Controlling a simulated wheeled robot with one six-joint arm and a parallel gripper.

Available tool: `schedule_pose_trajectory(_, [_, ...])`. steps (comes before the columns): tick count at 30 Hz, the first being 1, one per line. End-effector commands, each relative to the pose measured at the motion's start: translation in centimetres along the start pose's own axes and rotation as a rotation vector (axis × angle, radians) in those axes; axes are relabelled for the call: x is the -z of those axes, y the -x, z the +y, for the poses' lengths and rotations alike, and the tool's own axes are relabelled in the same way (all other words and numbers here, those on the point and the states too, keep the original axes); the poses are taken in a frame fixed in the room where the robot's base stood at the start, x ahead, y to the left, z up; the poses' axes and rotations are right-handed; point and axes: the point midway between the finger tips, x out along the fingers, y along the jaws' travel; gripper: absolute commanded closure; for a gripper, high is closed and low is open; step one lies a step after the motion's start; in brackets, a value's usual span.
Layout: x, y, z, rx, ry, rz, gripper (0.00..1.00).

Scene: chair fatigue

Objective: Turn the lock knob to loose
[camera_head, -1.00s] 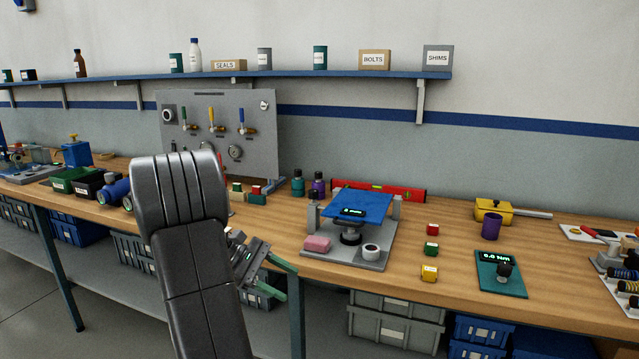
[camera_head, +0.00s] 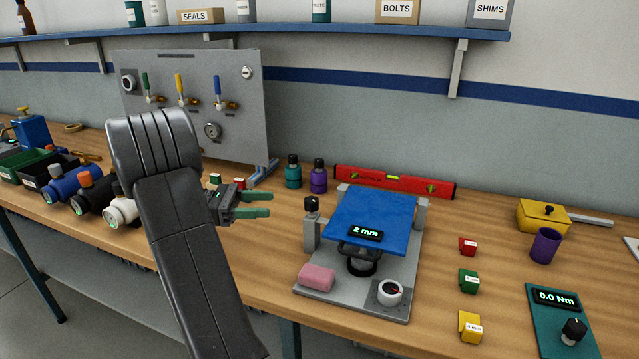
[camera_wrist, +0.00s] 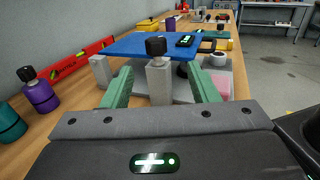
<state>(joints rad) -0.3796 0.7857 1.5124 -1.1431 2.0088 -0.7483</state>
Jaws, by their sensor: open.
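A black knob (camera_head: 311,205) tops a short grey post at the left edge of the fixture with the blue plate (camera_head: 375,215). In the wrist view the knob (camera_wrist: 155,47) is ahead, between the lines of my green fingers but beyond their tips. A white dial (camera_head: 390,291) with a red mark sits at the fixture's front right corner. I see no lock or loose lettering on either. My gripper (camera_head: 270,205) is open and empty, left of the black knob, its fingers pointing right towards it. It touches nothing.
A pink block (camera_head: 317,278) lies at the fixture's front left. Purple (camera_head: 319,176) and teal (camera_head: 293,172) bottles stand behind my gripper, near a red level (camera_head: 394,181). Small coloured blocks and a torque meter (camera_head: 560,320) are at right. The bench between gripper and fixture is clear.

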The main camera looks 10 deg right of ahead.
Motion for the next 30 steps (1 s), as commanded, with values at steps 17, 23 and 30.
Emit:
schedule_pose_trajectory(17, [0.6, -2.3, 0.0, 0.001, -0.003, 0.003, 0.46])
schedule_pose_trajectory(23, [0.6, -3.2, 0.1, 0.000, -0.004, 0.004, 0.46])
schedule_pose_trajectory(30, [0.6, -4.2, 0.1, 0.000, -0.003, 0.005, 0.46])
